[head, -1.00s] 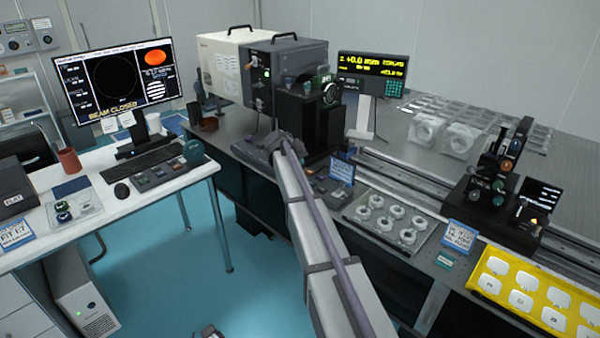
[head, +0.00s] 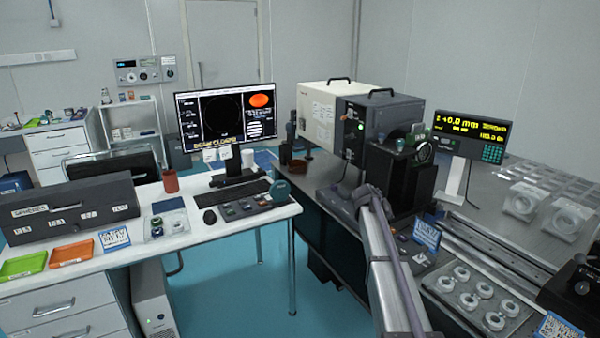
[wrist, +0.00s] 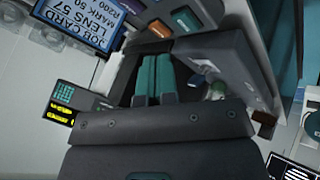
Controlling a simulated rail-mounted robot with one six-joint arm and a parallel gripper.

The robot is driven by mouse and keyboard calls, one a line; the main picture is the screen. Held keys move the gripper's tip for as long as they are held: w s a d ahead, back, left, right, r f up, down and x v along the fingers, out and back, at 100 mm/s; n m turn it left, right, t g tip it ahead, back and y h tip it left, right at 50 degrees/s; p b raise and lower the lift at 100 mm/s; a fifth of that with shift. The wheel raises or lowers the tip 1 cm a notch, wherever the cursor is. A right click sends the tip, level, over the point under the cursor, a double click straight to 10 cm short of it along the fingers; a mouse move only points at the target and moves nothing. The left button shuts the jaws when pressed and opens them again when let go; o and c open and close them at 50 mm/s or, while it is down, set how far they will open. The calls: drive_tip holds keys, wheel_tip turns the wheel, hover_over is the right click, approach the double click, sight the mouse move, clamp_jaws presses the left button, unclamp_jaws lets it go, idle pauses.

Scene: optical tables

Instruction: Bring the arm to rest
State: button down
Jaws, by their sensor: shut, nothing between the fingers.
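In the wrist view my gripper (wrist: 157,62) shows as two teal fingers side by side, shut with nothing between them. It points along the edge of the dark instrument area, close to a row of coloured pads (wrist: 160,28). In the head view my arm reaches up from the bottom edge to the front of the optical table (head: 483,222). Its far end lies in front of the black instrument stage (head: 402,182); the fingers cannot be made out there.
A blue job card (wrist: 80,20) is near the fingers. A readout (head: 470,136) stands behind. A tray of ring-shaped parts (head: 478,301) lies right of my arm. The white desk (head: 130,262) with a monitor (head: 226,112) is at left. Blue floor lies between.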

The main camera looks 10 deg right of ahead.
drive_tip(key=s+a+g+y+p, duration=0.1)
drive_tip(key=s+a+y, duration=0.1)
drive_tip(key=s+a, duration=0.5)
drive_tip(key=s+a+n+g+y+p, duration=0.1)
drive_tip(key=s+a, duration=0.7)
drive_tip(key=s, duration=1.1)
drive_tip(key=s+a+r+n+g+y+p, duration=0.1)
drive_tip(key=s+a+y+p, duration=0.1)
drive_tip(key=s+a, duration=0.6)
drive_tip(key=s+y, duration=0.1)
drive_tip(key=s, duration=0.4)
drive_tip(key=shift+a+g+y+p, duration=0.2)
drive_tip(key=shift+g+y+p, duration=0.2)
drive_tip(key=shift+w, duration=0.1)
